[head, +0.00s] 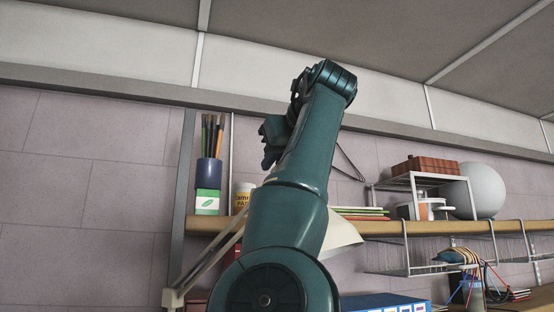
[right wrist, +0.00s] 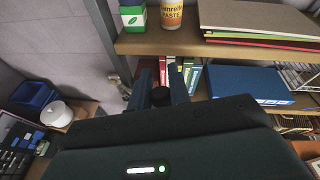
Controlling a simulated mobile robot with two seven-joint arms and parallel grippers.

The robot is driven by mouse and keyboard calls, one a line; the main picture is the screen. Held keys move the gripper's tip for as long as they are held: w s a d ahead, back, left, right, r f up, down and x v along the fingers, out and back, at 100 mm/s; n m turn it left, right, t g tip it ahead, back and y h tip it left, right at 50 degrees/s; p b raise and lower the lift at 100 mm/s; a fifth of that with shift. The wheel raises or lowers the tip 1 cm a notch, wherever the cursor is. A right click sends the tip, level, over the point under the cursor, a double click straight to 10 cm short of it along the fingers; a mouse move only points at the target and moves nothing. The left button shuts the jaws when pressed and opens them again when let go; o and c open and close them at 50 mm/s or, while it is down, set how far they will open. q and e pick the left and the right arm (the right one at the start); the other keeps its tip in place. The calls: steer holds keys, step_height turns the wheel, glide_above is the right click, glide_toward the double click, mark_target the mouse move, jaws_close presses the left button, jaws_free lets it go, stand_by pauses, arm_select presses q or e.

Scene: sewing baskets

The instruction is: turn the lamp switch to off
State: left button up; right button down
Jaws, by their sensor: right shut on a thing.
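My right arm rises through the middle of the head view, and its gripper (head: 268,160) shows only partly, to the left of the forearm. I cannot tell whether this piece is the lamp switch. A beige jointed bar (head: 207,262), possibly part of a lamp, slants up behind my arm in the head view. No lamp switch is clearly visible. My left gripper is not in view.
A wooden shelf (head: 400,228) holds a pencil cup (head: 209,172), a green and white box (head: 207,202), a paste jar (head: 243,196) and a white globe (head: 478,190). Below it are a blue box (right wrist: 245,84), upright books (right wrist: 192,75) and, at left, blue bins (right wrist: 36,95).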

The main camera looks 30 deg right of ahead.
steer(key=c, duration=1.3)
jaws_free()
steer(key=shift+s, duration=0.1)
steer(key=b+v, duration=0.2)
steer(key=v, duration=1.1)
steer(key=shift+b, duration=0.3)
